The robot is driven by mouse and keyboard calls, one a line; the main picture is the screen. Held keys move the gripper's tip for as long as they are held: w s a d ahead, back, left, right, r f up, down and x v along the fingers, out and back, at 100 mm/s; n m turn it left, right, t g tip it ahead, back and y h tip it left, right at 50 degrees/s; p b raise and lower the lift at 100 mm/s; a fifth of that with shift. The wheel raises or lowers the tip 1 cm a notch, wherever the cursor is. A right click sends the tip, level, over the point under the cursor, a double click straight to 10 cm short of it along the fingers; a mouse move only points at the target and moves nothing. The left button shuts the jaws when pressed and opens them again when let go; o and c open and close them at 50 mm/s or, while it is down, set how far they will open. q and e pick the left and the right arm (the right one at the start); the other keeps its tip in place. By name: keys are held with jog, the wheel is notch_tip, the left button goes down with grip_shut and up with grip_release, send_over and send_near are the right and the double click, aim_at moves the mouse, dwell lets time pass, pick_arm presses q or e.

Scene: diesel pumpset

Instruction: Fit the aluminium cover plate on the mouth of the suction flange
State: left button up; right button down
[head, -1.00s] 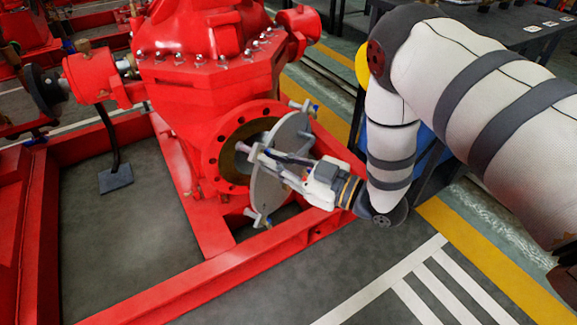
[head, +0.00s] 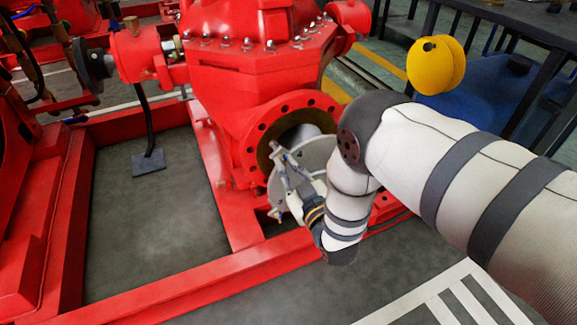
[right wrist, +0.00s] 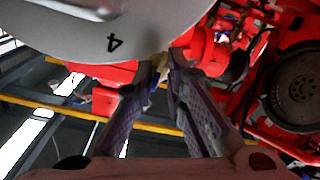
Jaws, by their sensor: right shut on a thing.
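The suction flange (head: 257,128) is a red bolted ring on the pump's front, with a dark open mouth. The aluminium cover plate (head: 318,152) is a grey disc, tilted in front of the lower right of that mouth. Part of the mouth shows above it, and it stands apart from the flange face. My right gripper (head: 284,160) is shut on the cover plate. In the right wrist view the plate (right wrist: 80,35) shows a "4" at upper left, beside the fingers (right wrist: 163,70); the exact grip point is unclear. My right forearm hides the plate's lower right. My left gripper is not in view.
The red pump casing (head: 255,75) rises above the flange. A red base frame (head: 190,284) runs below and in front. A yellow round part (head: 437,64) and a blue container (head: 490,95) stand at right, by a dark table. The floor in front is clear.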

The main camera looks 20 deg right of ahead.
jog(key=shift+w+r, duration=0.1)
jog(key=shift+r, duration=0.25)
